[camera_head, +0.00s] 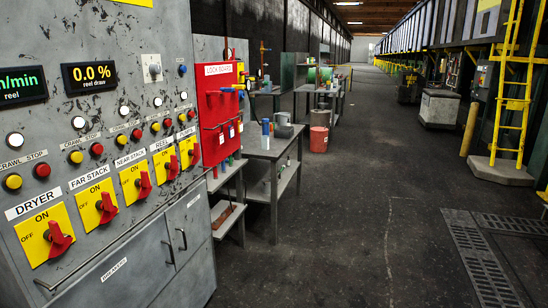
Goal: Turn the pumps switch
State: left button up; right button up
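A grey control panel (100,30) stands at the left with a row of red rotary switches on yellow plates. The labels I can read are DRYER at the dryer switch (60,239), FAR STACK at the far stack switch (107,208), NEAR STACK at the near stack switch (144,184) and REEL at the reel switch (172,167). The plates are marked OFF at left and ON at top; the nearer handles slant toward lower right. Neither gripper is in view.
A red lock board (217,110) adjoins the panel's far end. A grey table (272,150) and a low shelf (228,215) stand beyond it. Dark floor (370,220) lies open to the right, with a floor grate (480,255) and a yellow ladder (507,80).

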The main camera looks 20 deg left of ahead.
aim_at(196, 152)
jog(key=i+u, duration=0.1)
jog(key=i, duration=0.4)
jog(key=i+l+u, duration=0.1)
jog(key=i, duration=0.4)
jog(key=i+l+u, duration=0.1)
jog(key=i, duration=0.4)
jog(key=i+l+u, duration=0.1)
jog(key=i, duration=0.4)
jog(key=l, duration=0.1)
